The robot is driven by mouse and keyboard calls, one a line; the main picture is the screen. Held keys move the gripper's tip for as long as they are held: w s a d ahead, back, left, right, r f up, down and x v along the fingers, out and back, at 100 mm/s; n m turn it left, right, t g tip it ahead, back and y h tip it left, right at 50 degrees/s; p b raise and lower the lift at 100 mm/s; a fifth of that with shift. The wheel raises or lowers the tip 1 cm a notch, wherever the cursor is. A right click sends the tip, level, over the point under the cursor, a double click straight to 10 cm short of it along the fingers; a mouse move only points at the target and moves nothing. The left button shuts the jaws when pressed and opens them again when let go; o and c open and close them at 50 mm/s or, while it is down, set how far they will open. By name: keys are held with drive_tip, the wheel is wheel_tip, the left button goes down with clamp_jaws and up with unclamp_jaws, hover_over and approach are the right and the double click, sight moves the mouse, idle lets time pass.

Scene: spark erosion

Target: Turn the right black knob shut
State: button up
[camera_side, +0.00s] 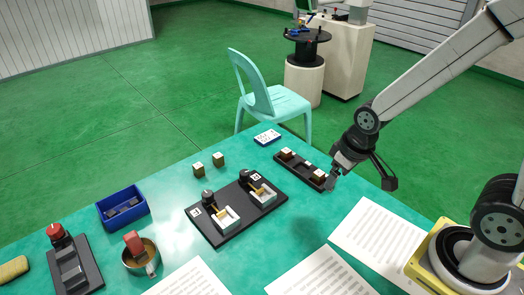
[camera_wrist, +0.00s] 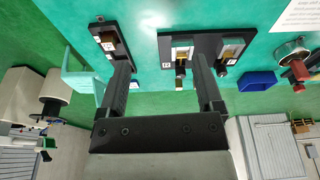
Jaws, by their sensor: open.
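A black base plate (camera_side: 222,232) on the green table carries two white fixtures, each with a brass-coloured piece and a black knob. I cannot tell how far either is turned.
A dark tray with small blocks (camera_side: 303,170) lies between the plate and my gripper. Paper sheets (camera_side: 375,240) lie in front.

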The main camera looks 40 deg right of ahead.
drive_tip(key=w+a+n, duration=0.4)
drive_tip(key=w+n, duration=0.3)
drive_tip(key=w, duration=0.2)
drive_tip(key=n+h, duration=0.3)
drive_tip(key=n, duration=1.6)
approach(207, 193)
drive_tip(key=shift+s+d+f+t, duration=0.15)
drive_tip(key=shift+f+t, duration=0.15)
drive_tip(key=shift+f, duration=0.45)
drive_tip(key=shift+f, duration=0.15)
drive_tip(key=shift+x, duration=3.8)
clamp_jaws()
